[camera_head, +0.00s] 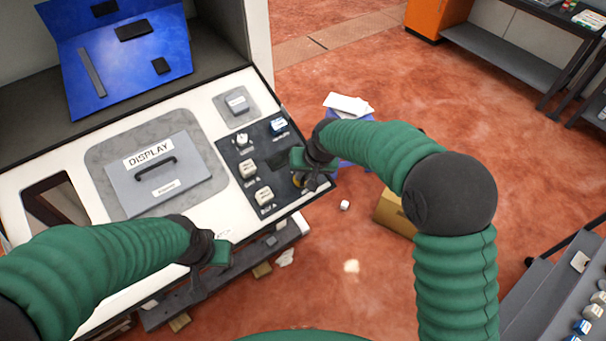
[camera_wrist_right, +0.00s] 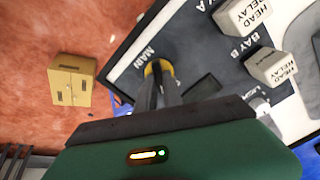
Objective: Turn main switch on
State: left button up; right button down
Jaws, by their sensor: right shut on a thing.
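The main switch (camera_wrist_right: 157,67) has a yellow collar and sits by the "MAIN" label near the corner of the dark control plate (camera_head: 283,190). My right gripper (camera_head: 308,181) is at the right edge of this plate. In the right wrist view my right gripper (camera_wrist_right: 160,90) is shut on the main switch, and its dark fingers hide most of it. Which way the switch is turned cannot be told. My left gripper (camera_head: 206,274) hangs by the front edge of the console; its fingers are too dark to tell open from shut.
Head relay blocks (camera_wrist_right: 272,67) stand close beside my right gripper on the plate. The grey display cover (camera_head: 160,174) with a handle lies to the left. A blue panel (camera_head: 120,55) stands behind.

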jog(key=m, duration=0.2)
jog(key=shift+s+f+m, duration=0.15)
jog(key=shift+m, duration=0.25)
jog(key=m, duration=0.2)
jog(key=shift+m, duration=0.4)
jog(key=m+p, duration=0.1)
jog(key=m, duration=0.4)
jog(key=shift+d+m+p, duration=0.1)
jog(key=shift+m+p, duration=0.2)
jog(key=shift+p, duration=0.1)
jog(key=c, duration=1.5)
grip_release()
jog(key=shift+s, duration=0.1)
jog(key=shift+r, duration=0.2)
